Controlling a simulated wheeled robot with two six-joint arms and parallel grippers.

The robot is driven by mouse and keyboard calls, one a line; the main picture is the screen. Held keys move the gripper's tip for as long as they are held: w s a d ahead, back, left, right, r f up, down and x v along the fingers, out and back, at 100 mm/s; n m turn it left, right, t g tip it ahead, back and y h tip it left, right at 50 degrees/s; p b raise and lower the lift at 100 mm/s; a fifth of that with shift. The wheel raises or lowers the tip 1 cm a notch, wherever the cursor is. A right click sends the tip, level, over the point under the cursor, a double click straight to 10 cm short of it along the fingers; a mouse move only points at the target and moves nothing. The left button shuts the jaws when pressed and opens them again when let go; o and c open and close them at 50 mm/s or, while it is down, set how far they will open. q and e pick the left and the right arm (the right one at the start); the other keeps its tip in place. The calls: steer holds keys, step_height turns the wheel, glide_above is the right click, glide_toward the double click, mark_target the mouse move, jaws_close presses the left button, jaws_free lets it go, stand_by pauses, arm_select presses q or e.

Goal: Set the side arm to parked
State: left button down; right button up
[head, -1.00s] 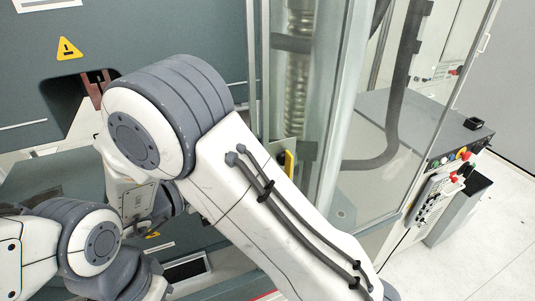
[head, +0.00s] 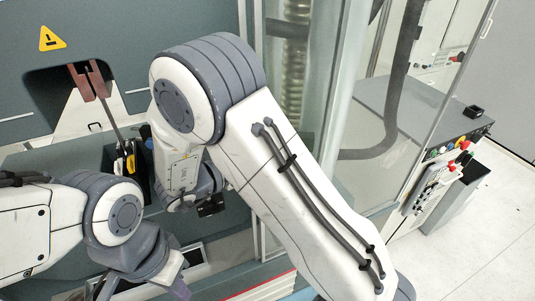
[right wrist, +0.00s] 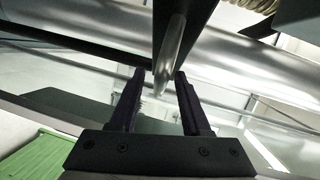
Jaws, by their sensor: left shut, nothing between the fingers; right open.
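I cannot tell for certain which part is the side arm. In the right wrist view a dark bar with a bright metal rod (right wrist: 170,52) comes down from the top, between and beyond the fingertips of my right gripper (right wrist: 160,76). That gripper is open; whether it touches the rod is unclear. In the head view my right forearm hides most of this place. My left gripper (head: 145,287) is low at the left, shut and empty, partly cut off by the lower edge. A reddish-brown clamp (head: 88,82) with a thin slanted rod and a yellow-black part (head: 124,160) is behind it.
A tall clear guard panel (head: 375,130) stands right of my right arm, with a thick dark hose behind it. A control console (head: 435,187) with coloured buttons is at the right. The pale floor (head: 485,240) there is clear. A green surface (right wrist: 40,158) shows in the right wrist view.

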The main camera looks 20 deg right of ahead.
jaws_close()
stand_by(1.4)
